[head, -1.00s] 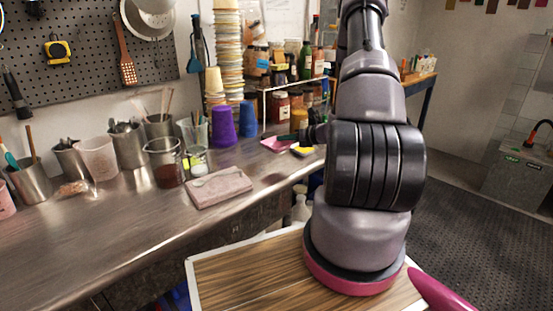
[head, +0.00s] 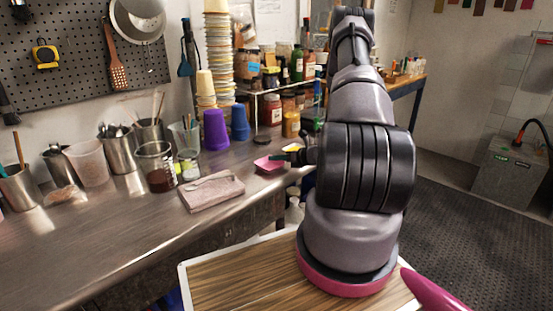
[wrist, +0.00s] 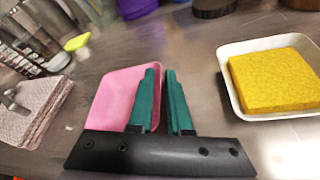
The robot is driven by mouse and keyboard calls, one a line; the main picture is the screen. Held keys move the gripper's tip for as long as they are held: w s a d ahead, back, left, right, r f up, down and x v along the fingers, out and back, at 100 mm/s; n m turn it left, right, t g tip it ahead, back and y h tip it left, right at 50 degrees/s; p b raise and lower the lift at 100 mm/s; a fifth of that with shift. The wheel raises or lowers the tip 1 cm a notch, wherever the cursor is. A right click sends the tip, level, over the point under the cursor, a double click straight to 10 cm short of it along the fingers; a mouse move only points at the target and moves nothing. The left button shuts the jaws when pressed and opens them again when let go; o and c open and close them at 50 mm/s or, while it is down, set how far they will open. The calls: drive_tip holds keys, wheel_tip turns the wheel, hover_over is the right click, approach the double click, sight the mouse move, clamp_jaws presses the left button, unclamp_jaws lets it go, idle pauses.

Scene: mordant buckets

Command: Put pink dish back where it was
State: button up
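The pink dish (head: 268,165) is at the right part of the steel counter, in front of the cups and jars. It also shows left of centre in the wrist view (wrist: 112,93). My gripper (wrist: 163,72) has teal fingers with a narrow gap, shut on the dish's right rim; the left finger covers part of the dish. In the head view my gripper (head: 286,156) reaches the dish from the right, partly hidden by my arm. I cannot tell whether the dish touches the counter.
A white dish (wrist: 232,102) with a yellow sponge (wrist: 275,80) lies to the right in the wrist view. A folded cloth (head: 212,193) lies left of the pink dish. Purple (head: 215,130) and blue (head: 239,123) cups stand behind. Open counter lies at the front left.

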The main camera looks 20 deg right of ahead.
drive_tip(key=shift+o, duration=0.3)
drive_tip(key=shift+r, duration=0.15)
drive_tip(key=v, duration=1.2)
drive_tip(key=s+a+r+n+g+y, duration=0.2)
drive_tip(key=a+r+n+g, duration=0.2)
drive_tip(key=a+r+n, duration=0.6)
drive_tip(key=s+a+r+n+g+y, duration=0.1)
drive_tip(key=s+a+r+n+g, duration=0.25)
drive_tip(key=a+r+n, duration=0.55)
drive_tip(key=s+a+r+n+t+h, duration=0.2)
drive_tip(key=s+r+n+h, duration=0.5)
drive_tip(key=s+r+n, duration=0.5)
wheel_tip(320, 180, up, 6)
drive_tip(key=s, duration=0.3)
drive_tip(key=shift+r+t+h, duration=0.25)
drive_tip(key=shift+t+h, duration=0.05)
drive_tip(key=shift+t, duration=0.05)
